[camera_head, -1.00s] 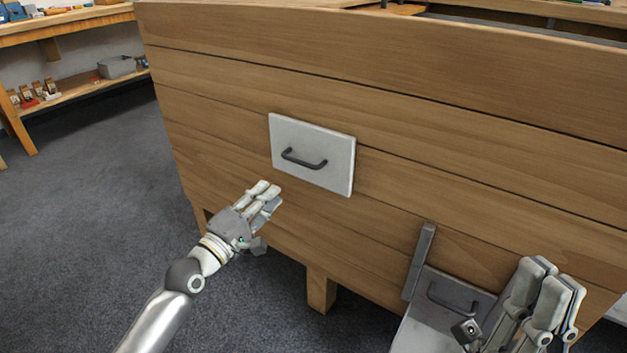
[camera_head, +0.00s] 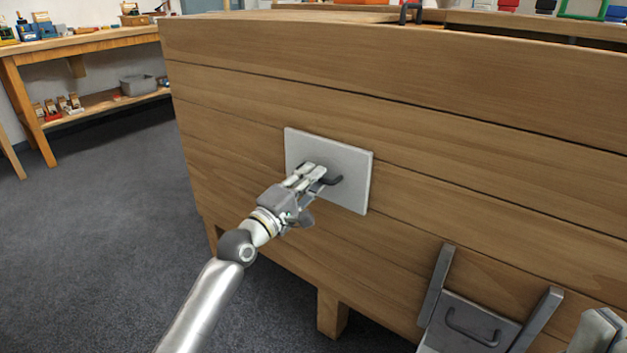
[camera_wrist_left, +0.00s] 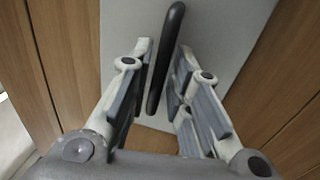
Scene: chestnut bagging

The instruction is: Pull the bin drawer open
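The bin drawer has a pale grey front panel (camera_head: 351,165) lying flat against the wooden bin wall (camera_head: 400,120). It carries a dark bar handle (camera_head: 334,181), partly hidden by my fingers in the head view. My left gripper (camera_head: 314,177) is at this handle. In the left wrist view, the handle (camera_wrist_left: 166,58) lies between the open fingers (camera_wrist_left: 160,75), with a gap visible beside it; the panel (camera_wrist_left: 220,35) is behind. My right gripper (camera_head: 598,332) shows only partly at the lower right corner, so its fingers cannot be judged.
A lower grey fixture (camera_head: 470,325) with raised side walls and its own dark handle stands at the bin's foot. A wooden workbench (camera_head: 100,45) with tools is at the far left. The grey floor (camera_head: 110,230) left of the bin is clear.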

